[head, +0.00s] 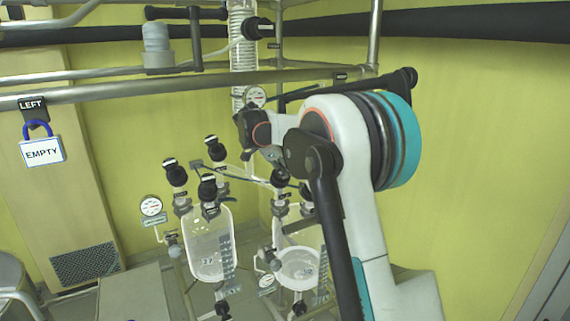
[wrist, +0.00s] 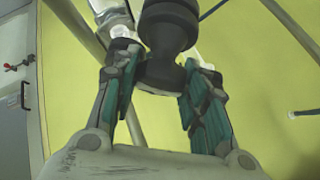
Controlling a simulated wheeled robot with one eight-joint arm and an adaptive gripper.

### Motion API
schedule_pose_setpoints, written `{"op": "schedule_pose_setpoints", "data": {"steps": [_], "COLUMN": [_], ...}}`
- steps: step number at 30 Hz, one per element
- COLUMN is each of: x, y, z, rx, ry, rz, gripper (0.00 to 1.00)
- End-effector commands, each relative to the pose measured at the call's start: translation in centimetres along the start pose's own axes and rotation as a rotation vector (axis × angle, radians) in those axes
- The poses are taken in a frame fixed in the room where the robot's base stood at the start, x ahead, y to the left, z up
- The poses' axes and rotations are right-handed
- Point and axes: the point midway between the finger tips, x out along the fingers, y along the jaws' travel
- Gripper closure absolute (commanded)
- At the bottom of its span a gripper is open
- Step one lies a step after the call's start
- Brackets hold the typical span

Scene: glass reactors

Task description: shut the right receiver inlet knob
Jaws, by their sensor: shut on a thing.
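My gripper (wrist: 160,76) is shut on a black knob (wrist: 168,35) in the wrist view, with one teal-padded finger on each side of its lower part. In the head view my gripper (head: 275,160) points down over the right glass receiver (head: 299,268). A black knob (head: 279,178) shows just under it, on top of the right receiver's fittings. Another black knob (head: 306,191) stands close to its right, partly behind my arm. The labels there are too small to read.
The left glass receiver (head: 209,248) stands close by, with several black knobs (head: 208,187) and a round gauge (head: 151,206). A metal rail (head: 190,86) crosses above. A blue padlock tag reading EMPTY (head: 42,151) hangs at the left.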

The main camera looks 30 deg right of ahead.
Motion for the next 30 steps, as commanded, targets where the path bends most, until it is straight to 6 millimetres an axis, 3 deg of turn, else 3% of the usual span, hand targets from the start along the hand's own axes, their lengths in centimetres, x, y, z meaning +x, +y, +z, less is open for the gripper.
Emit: {"op": "schedule_pose_setpoints", "data": {"steps": [15,30], "x": [0.00,0.11], "y": [-0.14,-0.07], "z": [0.01,0.09], "rx": [0.321,0.419], "ry": [-0.002,-0.003], "rz": [0.250,0.325], "gripper": [0.83,0.84]}}
